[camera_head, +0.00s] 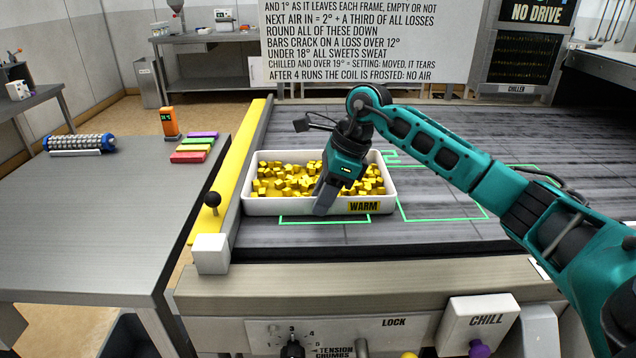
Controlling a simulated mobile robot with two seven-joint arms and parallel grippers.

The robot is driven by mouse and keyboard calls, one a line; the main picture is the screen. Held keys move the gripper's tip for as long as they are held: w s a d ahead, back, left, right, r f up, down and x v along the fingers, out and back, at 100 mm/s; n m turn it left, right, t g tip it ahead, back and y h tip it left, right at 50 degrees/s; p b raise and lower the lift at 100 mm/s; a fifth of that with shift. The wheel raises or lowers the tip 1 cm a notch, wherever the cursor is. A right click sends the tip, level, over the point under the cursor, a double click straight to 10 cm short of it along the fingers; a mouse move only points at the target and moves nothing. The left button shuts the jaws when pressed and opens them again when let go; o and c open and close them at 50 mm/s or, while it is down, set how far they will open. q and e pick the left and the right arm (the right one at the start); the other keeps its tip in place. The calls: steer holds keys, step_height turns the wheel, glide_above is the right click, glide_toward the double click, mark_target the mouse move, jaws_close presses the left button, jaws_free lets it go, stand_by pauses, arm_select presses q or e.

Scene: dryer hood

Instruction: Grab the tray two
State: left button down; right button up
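A white tray (280,206) full of yellow cubes sits on the dark slatted surface, inside the left end of the green outlines. Its front wall carries a yellow label reading WARM. My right arm reaches in from the right, and my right gripper (322,207) points down at the tray's front wall, with a grey finger in front of that wall. The far finger is hidden, so I cannot tell whether it is closed on the wall. No tray in view is marked "two". My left gripper is not in view.
A yellow rail (238,165) with a black-knobbed lever (212,200) runs along the tray's left. A grey table (90,220) at left holds a roller (78,143), coloured bars (195,148) and an orange device (169,122). Another green outline (440,219) right of the tray is empty.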

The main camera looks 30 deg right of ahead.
jaws_close()
stand_by(0.3)
stand_by(1.1)
steer(key=shift+r, duration=0.1)
